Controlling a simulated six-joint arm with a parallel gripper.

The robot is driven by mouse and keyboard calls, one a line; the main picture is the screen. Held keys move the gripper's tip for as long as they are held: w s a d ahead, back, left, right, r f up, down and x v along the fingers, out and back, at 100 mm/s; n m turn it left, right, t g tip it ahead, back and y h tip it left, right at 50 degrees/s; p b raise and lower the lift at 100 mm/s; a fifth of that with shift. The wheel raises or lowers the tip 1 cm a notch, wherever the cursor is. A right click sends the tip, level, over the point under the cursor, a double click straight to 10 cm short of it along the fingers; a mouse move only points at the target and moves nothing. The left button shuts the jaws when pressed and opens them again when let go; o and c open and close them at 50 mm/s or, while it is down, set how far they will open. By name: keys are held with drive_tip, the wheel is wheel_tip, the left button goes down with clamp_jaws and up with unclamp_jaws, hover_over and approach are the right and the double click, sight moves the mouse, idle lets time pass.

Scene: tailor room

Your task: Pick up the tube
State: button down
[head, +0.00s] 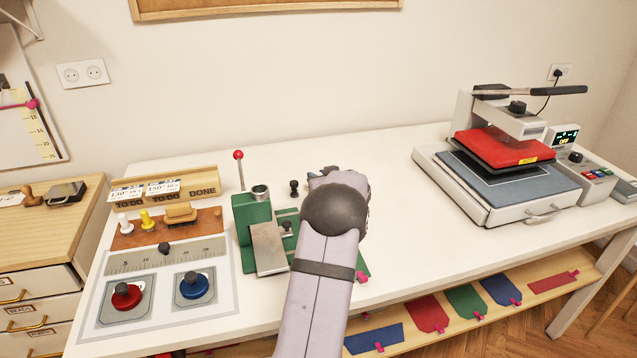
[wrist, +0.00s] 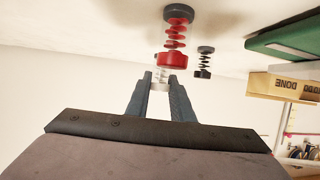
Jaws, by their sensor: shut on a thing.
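A clear tube (wrist: 176,35) with a dark cap, red rings inside and a red collar shows at the top middle of the wrist view. Its clear end lies between the fingertips of my gripper (wrist: 160,82), which is shut on it. Whether the tube touches the table cannot be told. In the head view my arm's wrist hides the gripper's fingers and the tube.
A small black springy piece (wrist: 205,62) stands beside the tube; it also shows in the head view (head: 294,188). A green press (head: 248,215) stands left of my arm, and a heat press (head: 500,160) stands at the right. The white table (head: 395,205) is clear between my arm and the heat press.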

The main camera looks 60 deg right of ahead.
sight(319, 174)
wheel_tip(319, 174, up, 7)
drive_tip(key=shift+r+p, duration=0.2)
drive_tip(key=shift+p, duration=0.65)
drive_tip(key=shift+r+p, duration=0.7)
wheel_tip(319, 174, up, 11)
drive_tip(key=s+a+p, duration=0.2)
drive_tip(key=p, duration=1.4)
drive_tip(key=w+a+n+t+y+p, duration=0.3)
drive_tip(key=a+n+y, duration=0.6)
drive_tip(key=a, duration=1.2)
drive_tip(key=shift+w+a+f+y+p, duration=0.3)
drive_tip(key=shift+w+a+y+p, duration=0.1)
drive_tip(key=shift+w+y+p, duration=0.25)
drive_tip(key=shift+f, duration=0.1)
